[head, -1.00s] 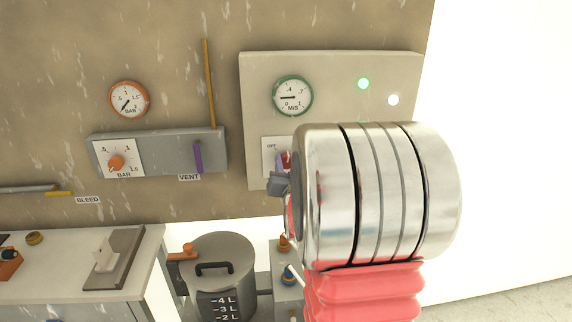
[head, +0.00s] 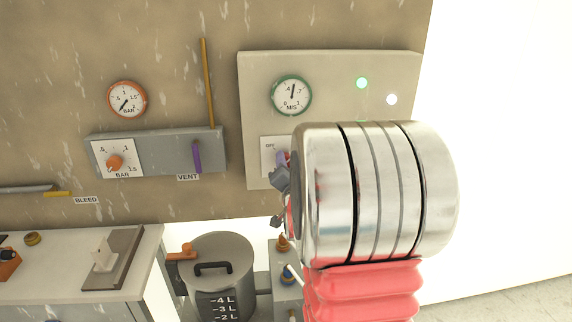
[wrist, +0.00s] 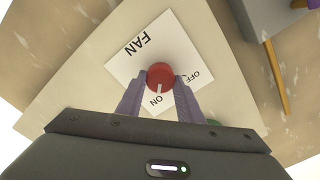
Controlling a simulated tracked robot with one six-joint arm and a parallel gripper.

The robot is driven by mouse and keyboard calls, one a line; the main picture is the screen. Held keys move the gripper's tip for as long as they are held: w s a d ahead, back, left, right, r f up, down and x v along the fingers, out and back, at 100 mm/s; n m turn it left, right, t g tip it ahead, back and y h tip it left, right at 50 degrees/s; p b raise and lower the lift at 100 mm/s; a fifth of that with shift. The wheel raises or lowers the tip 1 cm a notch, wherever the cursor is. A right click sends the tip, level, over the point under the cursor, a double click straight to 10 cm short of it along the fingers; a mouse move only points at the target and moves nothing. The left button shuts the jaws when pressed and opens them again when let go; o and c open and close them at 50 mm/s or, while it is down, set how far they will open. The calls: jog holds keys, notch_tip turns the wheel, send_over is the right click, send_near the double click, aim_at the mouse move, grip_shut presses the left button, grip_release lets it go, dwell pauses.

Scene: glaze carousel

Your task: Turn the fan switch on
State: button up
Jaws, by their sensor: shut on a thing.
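The fan switch is a red round knob (wrist: 160,77) on a white plate (wrist: 140,52) marked FAN, OFF and ON. In the wrist view its white pointer is toward the ON label. My gripper (wrist: 160,80) is shut on the knob, one purple finger on each side. In the head view the plate (head: 267,160) shows its OFF label, and my arm hides most of the knob. The green-rimmed M/S gauge (head: 291,96) above has its needle pointing nearly straight up.
A green lamp (head: 362,82) and a white lamp (head: 392,99) are on the same panel (head: 335,65). Left are a grey box (head: 160,155) with a BAR dial and purple VENT lever (head: 196,157). A lidded pot (head: 218,262) stands below.

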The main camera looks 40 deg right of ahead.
jog(key=shift+a+f, duration=0.2)
jog(key=o, duration=0.7)
jog(key=shift+w, duration=0.1)
jog(key=o, duration=0.4)
jog(key=shift+d+r, duration=0.15)
jog(key=shift+c, duration=0.2)
